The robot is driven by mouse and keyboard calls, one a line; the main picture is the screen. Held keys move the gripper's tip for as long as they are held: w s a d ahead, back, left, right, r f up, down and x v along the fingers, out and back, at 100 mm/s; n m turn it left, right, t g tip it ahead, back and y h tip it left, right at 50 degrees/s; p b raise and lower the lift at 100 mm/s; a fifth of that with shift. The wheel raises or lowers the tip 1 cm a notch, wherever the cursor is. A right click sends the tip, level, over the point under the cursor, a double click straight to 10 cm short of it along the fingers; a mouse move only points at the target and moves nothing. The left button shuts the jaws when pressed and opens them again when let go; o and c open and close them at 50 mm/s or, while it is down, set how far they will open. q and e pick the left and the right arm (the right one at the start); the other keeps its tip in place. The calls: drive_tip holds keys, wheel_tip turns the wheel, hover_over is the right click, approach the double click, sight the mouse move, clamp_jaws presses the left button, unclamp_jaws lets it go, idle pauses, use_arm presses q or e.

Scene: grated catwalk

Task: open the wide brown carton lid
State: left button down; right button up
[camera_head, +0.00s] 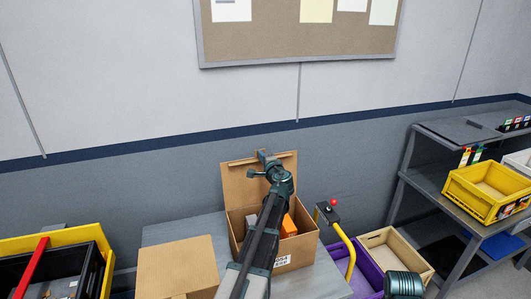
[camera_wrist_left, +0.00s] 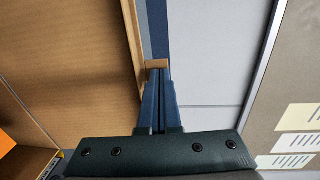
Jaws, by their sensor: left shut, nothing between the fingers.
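The wide brown carton (camera_head: 297,258) stands on the grey table, with printed letters on its front. Its lid (camera_head: 238,188) stands up at the back, so the carton is open. An orange item (camera_head: 288,228) shows inside; my left arm hides part of the interior. My left gripper (camera_head: 262,155) is shut and empty at the upright lid's top edge. In the left wrist view the shut fingers (camera_wrist_left: 158,82) lie beside the lid (camera_wrist_left: 70,60), close to its lip; I cannot tell whether they touch it. My right gripper is not in view.
Another brown box (camera_head: 176,265) stands left of the carton on the grey table (camera_head: 190,227). A yellow-handled lever with a red knob (camera_head: 333,203) and a wooden crate (camera_head: 420,258) are right. A black bin (camera_head: 40,268) is far left. The wall is behind the lid.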

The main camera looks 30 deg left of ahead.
use_arm(q)
drive_tip(key=shift+g+h, duration=0.3)
drive_tip(key=shift+r+x, duration=0.1)
drive_tip(key=shift+x, duration=1.2)
drive_tip(key=shift+r+x, duration=0.15)
drive_tip(key=shift+x, duration=1.2)
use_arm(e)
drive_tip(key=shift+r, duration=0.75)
use_arm(q)
drive_tip(key=r+p+v, duration=0.2)
drive_tip(key=p+v, duration=0.3)
drive_tip(key=v, duration=0.8)
drive_tip(key=shift+s, duration=0.15)
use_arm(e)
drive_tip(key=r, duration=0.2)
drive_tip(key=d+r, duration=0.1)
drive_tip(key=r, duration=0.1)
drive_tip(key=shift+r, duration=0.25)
use_arm(q)
drive_tip(key=shift+d, duration=0.2)
